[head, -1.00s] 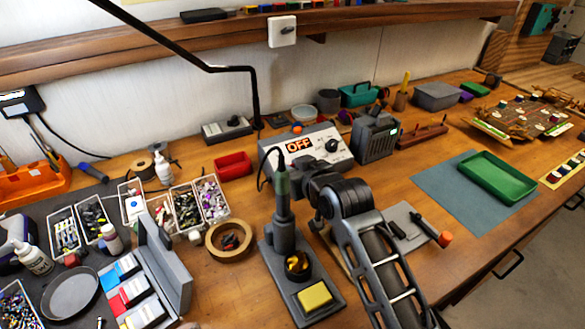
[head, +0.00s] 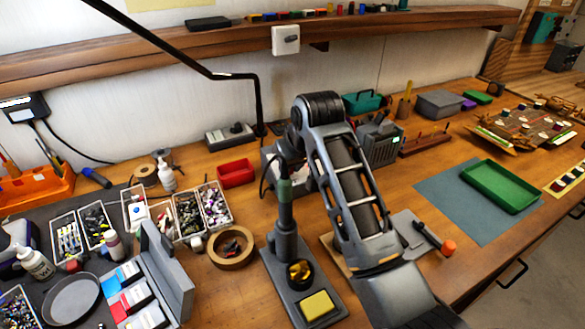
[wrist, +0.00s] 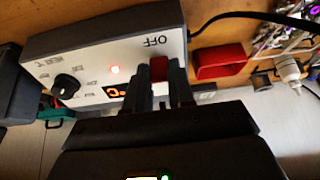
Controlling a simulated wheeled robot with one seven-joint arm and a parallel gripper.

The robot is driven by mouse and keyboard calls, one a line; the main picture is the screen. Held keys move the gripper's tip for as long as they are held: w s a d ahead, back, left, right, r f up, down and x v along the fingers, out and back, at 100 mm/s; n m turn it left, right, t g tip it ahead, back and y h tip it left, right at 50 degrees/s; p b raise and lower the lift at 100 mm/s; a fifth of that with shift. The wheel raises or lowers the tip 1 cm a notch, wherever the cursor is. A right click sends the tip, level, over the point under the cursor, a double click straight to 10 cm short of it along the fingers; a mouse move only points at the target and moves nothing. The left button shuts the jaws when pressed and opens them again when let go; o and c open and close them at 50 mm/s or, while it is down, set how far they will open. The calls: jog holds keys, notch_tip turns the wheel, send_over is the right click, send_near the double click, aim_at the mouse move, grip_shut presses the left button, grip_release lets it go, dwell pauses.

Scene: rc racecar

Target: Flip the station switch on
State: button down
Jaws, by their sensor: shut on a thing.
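The red switch (wrist: 158,68) sits by the printed word OFF. My gripper (wrist: 161,78) has a finger on each side of the switch and is shut on it. In the head view my arm hides the gripper and most of the station (head: 270,158).
The soldering iron stand (head: 287,240) is left of my arm, its cable running to the station. A red bin (head: 236,171) is beside the station. A grey ribbed box (head: 385,140) stands on its other side. A lamp arm (head: 256,105) rises behind.

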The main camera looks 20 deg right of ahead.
jog(key=shift+w+r+g, duration=0.1)
jog(key=shift+w+g, duration=0.25)
jog(key=shift+g, duration=0.55)
jog(key=c, duration=1)
grip_release()
jog(key=shift+o, duration=0.2)
jog(key=b+v, duration=0.1)
jog(key=v, duration=0.6)
jog(key=shift+r, duration=0.35)
jog(key=shift+s, duration=0.1)
